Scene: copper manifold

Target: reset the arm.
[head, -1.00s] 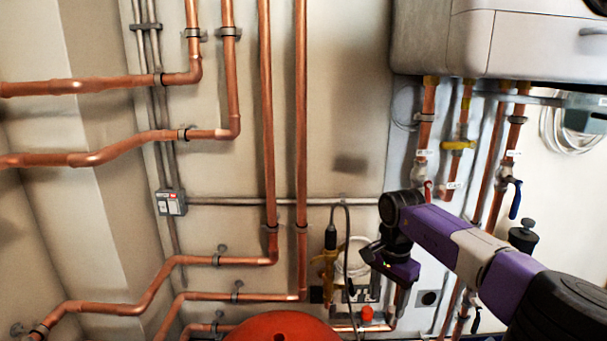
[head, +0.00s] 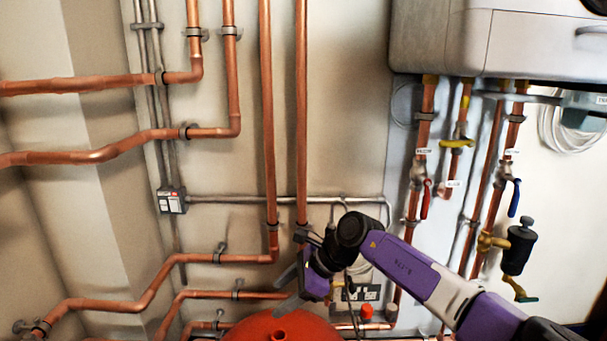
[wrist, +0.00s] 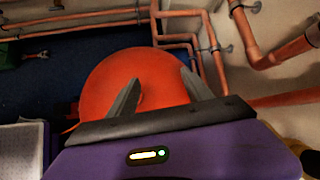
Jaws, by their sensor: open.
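My gripper (head: 283,289) is in the lower middle of the head view, at the end of my purple and grey arm. It is in front of the copper pipes and just above the round orange-red vessel (head: 262,326). In the wrist view my gripper (wrist: 160,88) shows two grey fingers spread apart with nothing between them. The orange-red vessel (wrist: 110,68) lies beyond and below the fingers there. I cannot tell how far the fingertips are from it.
Copper pipes (head: 268,120) run up and across the wall. A white boiler (head: 520,40) hangs at the upper right, with valves below, including a red-handled one (head: 426,198) and a blue-handled one (head: 514,198). Bare wall (head: 350,110) lies above my arm.

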